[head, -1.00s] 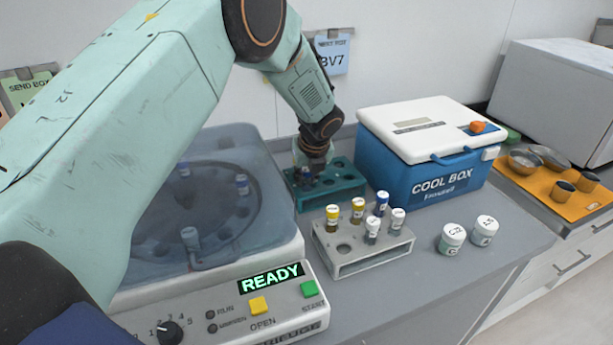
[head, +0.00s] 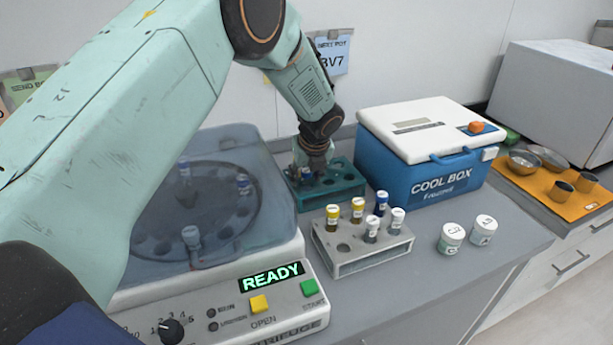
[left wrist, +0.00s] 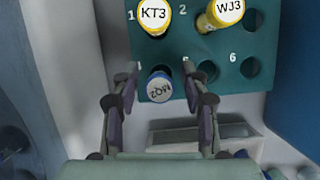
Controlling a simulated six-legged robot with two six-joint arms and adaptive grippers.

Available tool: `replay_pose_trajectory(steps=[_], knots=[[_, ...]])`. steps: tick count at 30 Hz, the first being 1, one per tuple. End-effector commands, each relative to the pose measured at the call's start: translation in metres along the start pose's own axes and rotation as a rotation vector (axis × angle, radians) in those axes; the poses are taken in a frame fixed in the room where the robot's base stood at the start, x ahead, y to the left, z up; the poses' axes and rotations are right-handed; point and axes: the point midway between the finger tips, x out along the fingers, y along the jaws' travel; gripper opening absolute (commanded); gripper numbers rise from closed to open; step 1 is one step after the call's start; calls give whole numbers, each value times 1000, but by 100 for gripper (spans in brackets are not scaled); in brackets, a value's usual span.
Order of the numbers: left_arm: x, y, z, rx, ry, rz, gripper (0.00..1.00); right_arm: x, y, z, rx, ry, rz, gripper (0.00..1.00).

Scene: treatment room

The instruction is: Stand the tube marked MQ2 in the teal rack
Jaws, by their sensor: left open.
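The teal rack (head: 346,188) stands between the centrifuge and the cool box. In the left wrist view, the rack (left wrist: 228,92) holds a blue-capped tube (left wrist: 160,88) at position 4, its upside-down lettering seeming to read MQ2. The tube looks upright; how deep it sits is hidden. My left gripper (left wrist: 160,74) is open, with one finger on each side of this tube. In the head view my left gripper (head: 317,166) is low over the rack's left part. Yellow-capped tubes KT3 (left wrist: 153,14) and WJ3 (left wrist: 226,12) stand in the far row; WJ3 leans. My right gripper is not in view.
A grey rack (head: 372,262) with several yellow-, blue- and white-capped tubes stands in front. The cool box (head: 420,180) is close on the right, the lidded centrifuge (head: 190,215) on the left. Two white-lidded jars (head: 452,238) (head: 483,230) stand at the right.

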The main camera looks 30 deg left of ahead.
Motion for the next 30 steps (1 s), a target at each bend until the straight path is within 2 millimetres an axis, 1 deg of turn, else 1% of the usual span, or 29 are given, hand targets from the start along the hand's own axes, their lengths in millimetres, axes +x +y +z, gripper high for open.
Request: replay_pose_trajectory(steps=[5,9,15,18,21,30], knots=[[-33,0,1,0,-2,-1,45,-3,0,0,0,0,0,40],[-64,-1,1,1,-3,-2,45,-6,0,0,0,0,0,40],[-99,-1,1,1,-3,-1,45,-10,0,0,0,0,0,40],[-109,0,0,1,-1,0,45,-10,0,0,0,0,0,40],[-116,0,0,0,-1,0,45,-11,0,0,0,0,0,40],[-118,0,0,0,0,1,45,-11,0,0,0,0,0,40]])
